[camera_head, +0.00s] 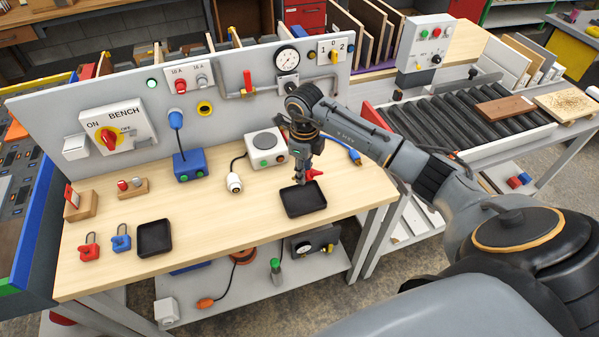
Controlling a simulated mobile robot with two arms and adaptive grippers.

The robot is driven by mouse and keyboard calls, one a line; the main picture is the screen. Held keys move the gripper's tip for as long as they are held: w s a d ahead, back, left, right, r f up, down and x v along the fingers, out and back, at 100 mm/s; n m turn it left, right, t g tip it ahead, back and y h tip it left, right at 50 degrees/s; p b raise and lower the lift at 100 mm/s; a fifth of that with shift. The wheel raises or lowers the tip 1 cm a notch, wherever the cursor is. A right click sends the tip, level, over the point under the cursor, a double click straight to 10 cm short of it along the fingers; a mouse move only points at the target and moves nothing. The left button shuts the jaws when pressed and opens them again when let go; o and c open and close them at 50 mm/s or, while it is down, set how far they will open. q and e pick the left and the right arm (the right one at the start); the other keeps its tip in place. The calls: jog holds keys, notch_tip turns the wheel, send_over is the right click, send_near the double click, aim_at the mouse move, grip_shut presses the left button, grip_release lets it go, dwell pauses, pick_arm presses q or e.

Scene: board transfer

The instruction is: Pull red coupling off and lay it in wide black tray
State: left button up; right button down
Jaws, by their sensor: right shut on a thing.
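My right gripper (304,181) points down over the wider black tray (304,208). It is shut on the red coupling (315,173), which shows at the right side of the fingers. The fingers hide part of the coupling. The coupling appears to be just above the tray, near its back edge; I cannot tell whether it touches. A smaller black tray (155,250) lies empty at the left of the bench. My left gripper is not in view.
Behind the gripper stand a white box with a round plate (265,147) and a gauge panel (287,58). A blue-ended cable (354,156) lies to the right. Red and blue padlocks (121,242) lie at left. The bench middle (220,220) is clear.

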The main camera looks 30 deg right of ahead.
jog(key=shift+w+f, duration=0.1)
jog(key=shift+w, duration=0.05)
jog(key=shift+s+f+b, duration=0.2)
jog(key=shift+f+b, duration=0.35)
jog(key=shift+b, duration=0.15)
jog(key=shift+f+b, duration=0.3)
jog(key=shift+f, duration=0.05)
jog(key=shift+f+b, duration=0.75)
jog(key=shift+f, duration=0.15)
notch_tip(320, 180, down, 4)
jog(key=b, duration=0.3)
jog(key=shift+w+r, duration=0.1)
jog(key=shift+r, duration=0.15)
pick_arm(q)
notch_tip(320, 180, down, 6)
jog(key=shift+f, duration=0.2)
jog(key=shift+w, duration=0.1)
pick_arm(e)
jog(key=c, duration=1)
grip_release()
